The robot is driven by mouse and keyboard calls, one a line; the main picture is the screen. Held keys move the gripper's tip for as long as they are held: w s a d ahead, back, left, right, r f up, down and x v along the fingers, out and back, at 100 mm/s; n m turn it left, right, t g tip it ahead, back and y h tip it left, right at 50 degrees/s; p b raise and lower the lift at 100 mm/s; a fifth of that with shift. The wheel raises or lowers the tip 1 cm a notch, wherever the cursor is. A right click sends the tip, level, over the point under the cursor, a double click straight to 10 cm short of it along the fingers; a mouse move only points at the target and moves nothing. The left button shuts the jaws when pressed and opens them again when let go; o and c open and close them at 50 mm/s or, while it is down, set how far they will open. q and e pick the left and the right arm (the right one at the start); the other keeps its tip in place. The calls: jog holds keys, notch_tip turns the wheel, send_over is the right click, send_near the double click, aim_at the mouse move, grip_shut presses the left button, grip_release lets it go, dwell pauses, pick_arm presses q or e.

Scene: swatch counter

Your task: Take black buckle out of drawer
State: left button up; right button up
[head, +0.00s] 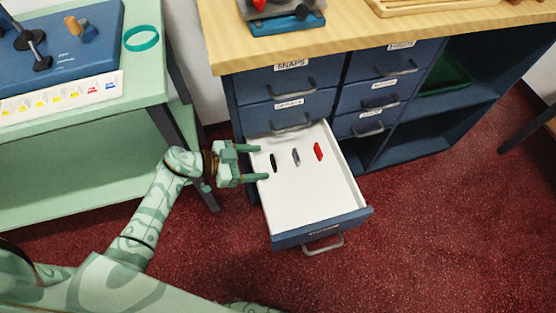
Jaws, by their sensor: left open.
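A blue drawer with a white inside (310,205) stands pulled out from the cabinet. The black buckle (273,162) lies in it near the left wall, towards the back. A grey buckle (296,156) and a red buckle (319,151) lie to its right in a row. My left gripper (264,162) is open and empty at the drawer's left side. Its two fingers point right, towards the black buckle, one fingertip behind it and one in front. I cannot tell how high the fingers are above the drawer floor. My right gripper is not in view.
The blue cabinet (290,77) with a wooden top (345,38) stands behind, its other drawers shut. A green table (135,105) at the left carries a blue board and a teal ring (140,38). Red floor lies clear in front and at the right.

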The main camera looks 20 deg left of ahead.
aim_at(267, 168)
pick_arm(q)
jog(key=b+x, duration=0.1)
jog(key=x, duration=0.3)
jog(key=shift+a+f, duration=0.15)
jog(key=shift+f, duration=0.05)
jog(key=shift+s+r, duration=0.1)
jog(key=shift+r, duration=0.05)
jog(key=c, duration=1)
jog(key=shift+c, duration=0.2)
